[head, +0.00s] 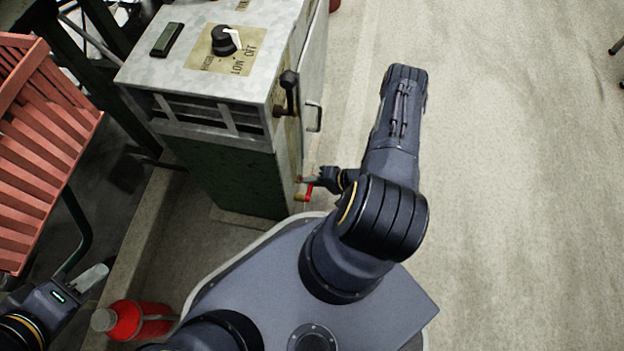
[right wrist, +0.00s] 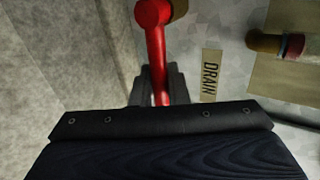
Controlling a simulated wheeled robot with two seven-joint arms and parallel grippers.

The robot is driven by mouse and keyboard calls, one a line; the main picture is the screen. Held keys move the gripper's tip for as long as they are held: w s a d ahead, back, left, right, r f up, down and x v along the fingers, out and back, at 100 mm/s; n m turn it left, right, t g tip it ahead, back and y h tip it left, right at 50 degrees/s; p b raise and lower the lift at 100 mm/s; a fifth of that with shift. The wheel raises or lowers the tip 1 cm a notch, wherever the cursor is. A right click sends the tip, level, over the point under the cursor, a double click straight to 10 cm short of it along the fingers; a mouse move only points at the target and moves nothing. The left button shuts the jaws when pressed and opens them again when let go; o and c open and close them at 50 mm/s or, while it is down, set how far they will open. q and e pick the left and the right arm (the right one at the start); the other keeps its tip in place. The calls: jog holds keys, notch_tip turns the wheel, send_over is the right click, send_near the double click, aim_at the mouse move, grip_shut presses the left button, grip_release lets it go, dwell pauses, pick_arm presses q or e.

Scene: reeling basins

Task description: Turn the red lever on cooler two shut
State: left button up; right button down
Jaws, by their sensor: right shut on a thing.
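The cooler (head: 215,85) is a pale metal box with a dark green lower front, at upper centre left in the head view. The red lever (head: 303,196) sits low on its right side. In the right wrist view the red lever (right wrist: 155,50) runs down from a brass stem, beside a "DRAIN" label (right wrist: 211,75). My right gripper (head: 314,179) is at the lever; in the wrist view its fingers (right wrist: 158,85) are shut on the lever's lower part. My left gripper (head: 88,280) is at lower left, away from the cooler; its finger gap is unclear. No cooler number is readable.
A knob (head: 226,41) marked with "LOW" and "OFF" is on the cooler's top. A dark handle (head: 288,90) is on its side. A red slatted chair (head: 45,140) stands at left, a red bottle (head: 140,320) at lower left.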

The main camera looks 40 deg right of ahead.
jog(key=shift+s+f, duration=0.1)
dwell(0.3)
jog(key=c, duration=1.5)
grip_release()
jog(key=shift+o, duration=0.2)
jog(key=p+v, duration=0.2)
jog(key=v, duration=0.5)
jog(key=shift+s+d+p, duration=0.2)
jog(key=shift+d+p, duration=0.05)
jog(key=shift+p, duration=0.15)
jog(key=shift+r, duration=0.25)
